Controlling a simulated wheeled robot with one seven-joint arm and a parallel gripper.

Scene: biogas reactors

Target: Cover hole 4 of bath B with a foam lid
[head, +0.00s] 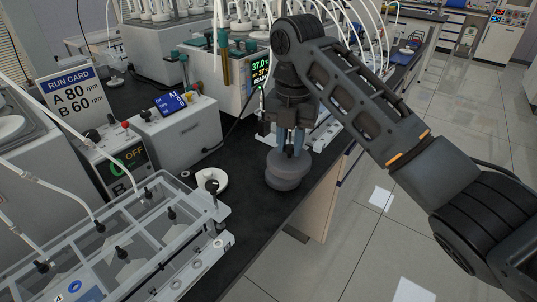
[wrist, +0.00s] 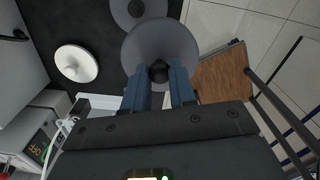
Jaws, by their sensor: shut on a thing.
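My gripper (head: 290,150) is shut on the dark knob of a grey round foam lid (head: 289,163), over the black bench. In the wrist view the fingers (wrist: 160,85) close on the knob at the centre of this lid (wrist: 160,45). A second grey disc with a dark knob (wrist: 135,8) lies partly behind it; in the head view it shows just below the held lid (head: 284,182). I cannot tell whether the two touch. A grey bath with a lit 37.0 display (head: 245,70) stands behind my gripper. I cannot make out which bath is B, or hole 4.
A white disc (head: 212,182) lies left of the lids. A clear-topped tray unit (head: 120,240) fills the front left. A control box marked OFF (head: 125,160), a grey device (head: 180,130) and a run card (head: 75,92) stand behind it. White tubes hang around my arm.

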